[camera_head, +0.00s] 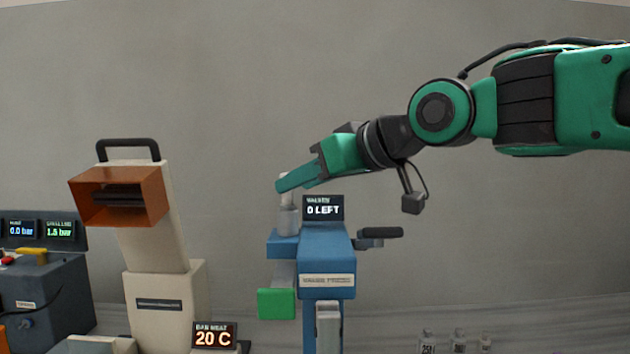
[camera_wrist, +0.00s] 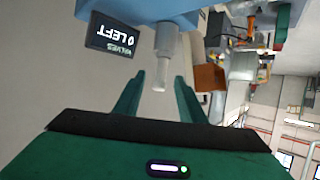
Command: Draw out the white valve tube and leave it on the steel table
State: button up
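The white valve tube (camera_head: 289,219) stands upright on a blue machine (camera_head: 327,247) whose small screen reads 0 LEFT. In the wrist view, which is turned over, the pale tube (camera_wrist: 162,72) points down from the blue housing (camera_wrist: 150,8). My gripper (camera_head: 289,184) is at the tube's upper end, reaching in from the right. In the wrist view my gripper (camera_wrist: 159,80) is open, with one green finger on each side of the tube's end and gaps showing on both sides. I cannot make out a clear steel tabletop.
A cream machine with an orange hood (camera_head: 121,196) stands left of the blue machine. A dark grey unit (camera_head: 45,295) with gauges is at the far left. Several small bottles (camera_head: 458,342) stand at lower right. A black lever (camera_head: 380,233) sticks out right of the blue machine.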

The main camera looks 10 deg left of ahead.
jog(key=x, duration=0.8)
jog(key=shift+a+f, duration=0.15)
grip_shut()
